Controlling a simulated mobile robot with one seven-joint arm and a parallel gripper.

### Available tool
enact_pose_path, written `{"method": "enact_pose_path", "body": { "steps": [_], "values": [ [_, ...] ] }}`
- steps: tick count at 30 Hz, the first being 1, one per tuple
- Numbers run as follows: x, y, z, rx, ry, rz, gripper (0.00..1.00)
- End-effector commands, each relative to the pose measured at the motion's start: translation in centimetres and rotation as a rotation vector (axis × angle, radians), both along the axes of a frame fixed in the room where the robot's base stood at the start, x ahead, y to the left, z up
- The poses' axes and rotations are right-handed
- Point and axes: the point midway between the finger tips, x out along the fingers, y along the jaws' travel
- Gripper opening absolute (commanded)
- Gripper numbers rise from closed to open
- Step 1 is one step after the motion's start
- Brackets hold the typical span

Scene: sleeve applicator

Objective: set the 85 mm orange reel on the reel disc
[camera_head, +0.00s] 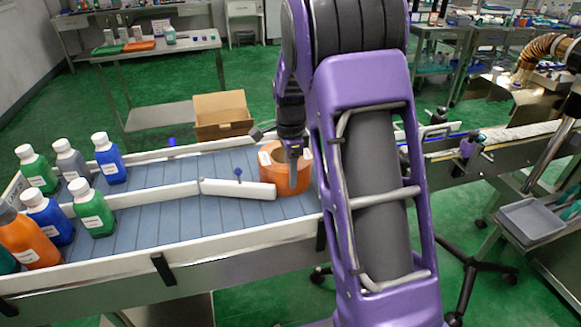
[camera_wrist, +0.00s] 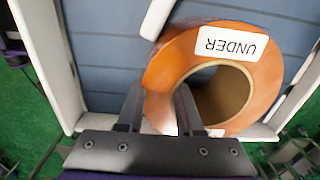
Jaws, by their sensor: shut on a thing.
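An orange reel (camera_head: 271,178) with a wide brown bore and white labels is at the right end of the blue slatted conveyor. It also shows in the wrist view (camera_wrist: 172,68), where one label reads "UNDER" upside down. My gripper (camera_head: 293,178) points down at the reel and is shut on its wall. In the wrist view my gripper (camera_wrist: 158,100) has one finger outside the reel and the other in the bore. I cannot tell whether the reel rests on the belt or is slightly raised. I cannot make out the reel disc; my arm hides part of the scene.
The conveyor (camera_head: 165,215) has white side rails and a white guide arm (camera_head: 238,189) close to the reel's left. Several capped bottles (camera_head: 93,212) stand at its left end. An open cardboard box (camera_head: 222,115) is behind. A grey tray (camera_head: 530,220) is at the right.

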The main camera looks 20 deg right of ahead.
Motion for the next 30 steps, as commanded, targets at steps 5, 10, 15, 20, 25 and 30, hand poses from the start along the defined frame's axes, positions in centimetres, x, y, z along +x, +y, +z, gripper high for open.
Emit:
{"method": "enact_pose_path", "body": {
  "steps": [5,10,15,20,25,30],
  "values": [
    [0.2,0.0,0.3,0.0,-0.007,0.0,0.0],
    [0.0,0.0,-0.2,0.0,-0.001,0.0,0.38],
    [0.0,0.0,-0.2,0.0,-0.001,0.0,0.65],
    [0.0,0.0,-0.2,0.0,-0.001,0.0,0.65],
    [0.0,0.0,0.3,0.0,-0.001,0.0,0.65],
    [0.1,0.0,2.8,-0.001,-0.006,0.0,0.65]
  ]
}}
